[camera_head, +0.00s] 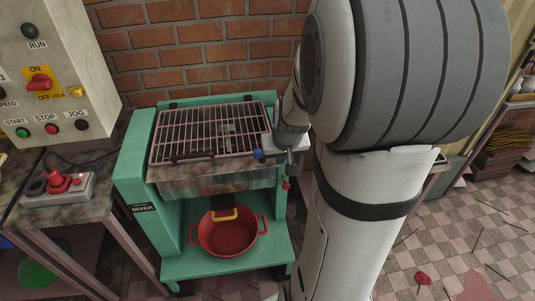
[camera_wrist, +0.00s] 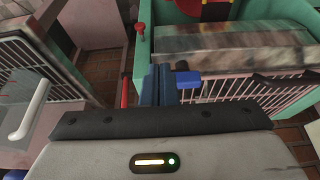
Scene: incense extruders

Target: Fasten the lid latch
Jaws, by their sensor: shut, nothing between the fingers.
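The mixer's wire-grid lid (camera_head: 205,135) lies flat over the trough of the green machine, and part of it shows in the wrist view (camera_wrist: 245,95). A small blue piece (camera_head: 258,154), which looks like the latch handle, sits at the lid's front right corner; in the wrist view it is a blue block (camera_wrist: 188,79). My gripper (camera_wrist: 161,70) is shut and empty, with its fingers just beside the blue block. I cannot tell whether they touch it. In the head view my gripper (camera_head: 285,155) is partly hidden by my arm, and the latch's catch is not clear.
A red knob (camera_head: 285,185) sticks out below the latch corner. A red pot (camera_head: 228,238) stands on the machine's lower shelf under a yellow handle (camera_head: 225,215). A control box (camera_head: 50,75) and a red-stick switch box (camera_head: 62,188) stand at left.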

